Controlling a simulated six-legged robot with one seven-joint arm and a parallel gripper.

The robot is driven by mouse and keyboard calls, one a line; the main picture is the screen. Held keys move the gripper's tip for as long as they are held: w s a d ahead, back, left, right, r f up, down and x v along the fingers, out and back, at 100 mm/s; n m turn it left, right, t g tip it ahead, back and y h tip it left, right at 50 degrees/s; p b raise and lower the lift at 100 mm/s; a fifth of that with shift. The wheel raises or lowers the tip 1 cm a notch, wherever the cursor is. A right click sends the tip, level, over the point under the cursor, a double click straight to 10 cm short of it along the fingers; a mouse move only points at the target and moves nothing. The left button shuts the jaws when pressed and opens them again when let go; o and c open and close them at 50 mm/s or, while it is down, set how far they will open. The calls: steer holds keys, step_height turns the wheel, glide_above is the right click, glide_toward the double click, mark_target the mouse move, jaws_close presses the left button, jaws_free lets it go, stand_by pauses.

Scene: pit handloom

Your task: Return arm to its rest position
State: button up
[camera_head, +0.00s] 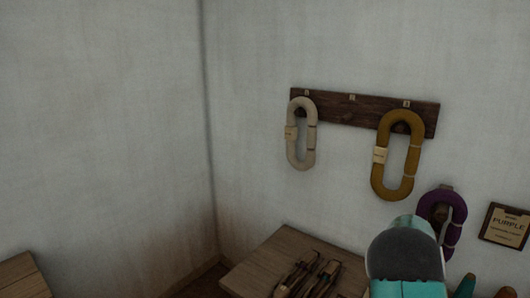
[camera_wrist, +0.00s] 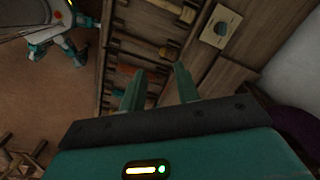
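My gripper (camera_wrist: 158,80) shows in the wrist view with its two teal fingers apart and nothing between them, above a wooden surface with slots. In the head view, a teal and dark part of my arm (camera_head: 405,258) rises at the lower right and partly overlaps the lower edge of a purple hank (camera_head: 457,213) in the picture. My fingertips cannot be made out in that view.
A wall rack (camera_head: 352,108) holds a cream hank (camera_head: 292,148) and a mustard hank (camera_head: 380,178). A PURPLE sign (camera_head: 507,226) is beside the purple hank. A wooden table (camera_head: 262,262) bears dark shuttles (camera_head: 308,274). The left wall is bare.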

steer(key=s+a+r+n+t+y, duration=0.1)
steer(key=s+a+r+n, duration=0.35)
steer(key=a+r, duration=0.35)
steer(key=s+a+r+n+t, duration=0.1)
steer(key=s+a+r+n, duration=0.35)
steer(key=a+r, duration=0.4)
steer(key=s+a+r+n+t, duration=0.1)
steer(key=s+a+r+n, duration=0.1)
steer(key=s, duration=0.4)
steer(key=s+a+r+n+t+h, duration=0.1)
steer(key=s+a+r+n, duration=0.1)
steer(key=s+a+n, duration=0.2)
steer(key=s+a+r+n+t, duration=0.1)
steer(key=s+a+r+n, duration=0.2)
steer(key=s, duration=0.6)
steer(key=shift+s+n, duration=0.25)
steer(key=shift+n, duration=0.05)
steer(key=shift+d+r, duration=0.1)
